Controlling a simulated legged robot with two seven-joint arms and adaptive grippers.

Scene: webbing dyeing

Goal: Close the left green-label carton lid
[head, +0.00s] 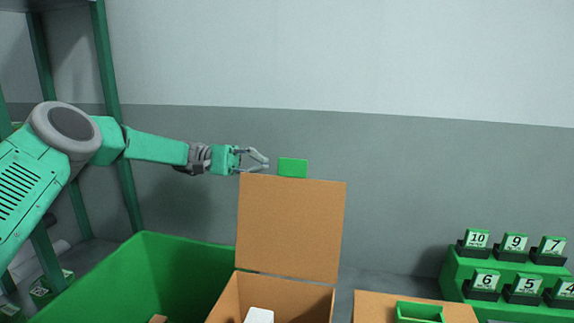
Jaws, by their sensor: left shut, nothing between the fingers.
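An open carton (284,295) stands at the bottom centre, with a white item (259,315) inside. Its brown lid (290,228) stands nearly upright at the back of the carton. A green label (292,167) shows just above the lid's top edge. My left gripper (266,161) is shut and empty at the lid's upper left corner, close to the green label; I cannot tell whether it touches the lid. My right gripper is not in view.
A large green bin (150,270) stands left of the carton. A brown box (375,306) with a green tray (419,311) is to the right. Numbered blocks sit on a green stepped stand (455,272) at far right. Green shelving (112,90) rises at left.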

